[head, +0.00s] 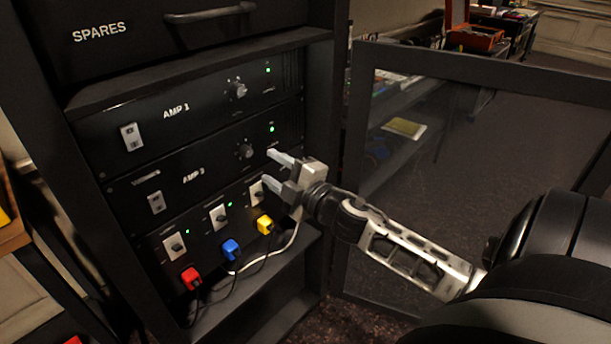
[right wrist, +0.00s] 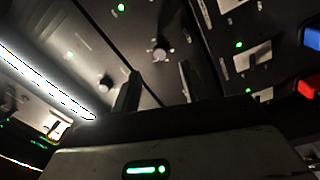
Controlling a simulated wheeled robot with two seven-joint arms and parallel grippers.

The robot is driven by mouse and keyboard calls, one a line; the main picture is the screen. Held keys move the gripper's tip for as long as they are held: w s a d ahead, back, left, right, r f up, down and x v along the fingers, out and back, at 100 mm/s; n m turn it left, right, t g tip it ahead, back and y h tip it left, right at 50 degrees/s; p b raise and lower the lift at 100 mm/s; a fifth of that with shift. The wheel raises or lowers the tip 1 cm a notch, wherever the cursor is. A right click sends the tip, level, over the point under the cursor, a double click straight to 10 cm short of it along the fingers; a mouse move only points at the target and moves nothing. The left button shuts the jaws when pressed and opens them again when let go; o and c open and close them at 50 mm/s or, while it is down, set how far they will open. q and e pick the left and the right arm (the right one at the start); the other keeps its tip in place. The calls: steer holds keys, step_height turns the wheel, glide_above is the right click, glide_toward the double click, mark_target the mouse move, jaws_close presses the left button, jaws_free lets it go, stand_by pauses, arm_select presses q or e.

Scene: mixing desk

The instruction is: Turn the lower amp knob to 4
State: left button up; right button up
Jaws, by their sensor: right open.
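The lower amp (head: 193,180) is a black panel in the rack, under the amp marked AMP 1 (head: 176,112). Its small dark round knob (head: 246,151) is near the panel's right side; the pointer and dial numbers are too small to read. My right gripper (head: 270,166) is open and empty, just right of and below this knob, apart from it. In the right wrist view, the lower amp knob (right wrist: 160,51) shows ahead of the gap between my two fingers (right wrist: 157,86). My left gripper is not in view.
The upper amp knob (head: 237,89) sits close above. Below is a row of switches with red (head: 190,278), blue (head: 231,249) and yellow (head: 265,224) plugs and hanging cables. An open glass door (head: 480,160) stands right of the rack, beside my right arm.

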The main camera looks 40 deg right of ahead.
steer(key=s, duration=0.9)
steer(key=shift+s+d+f+b, duration=0.15)
steer(key=shift+d+f+b, duration=0.05)
steer(key=shift+d+b, duration=0.1)
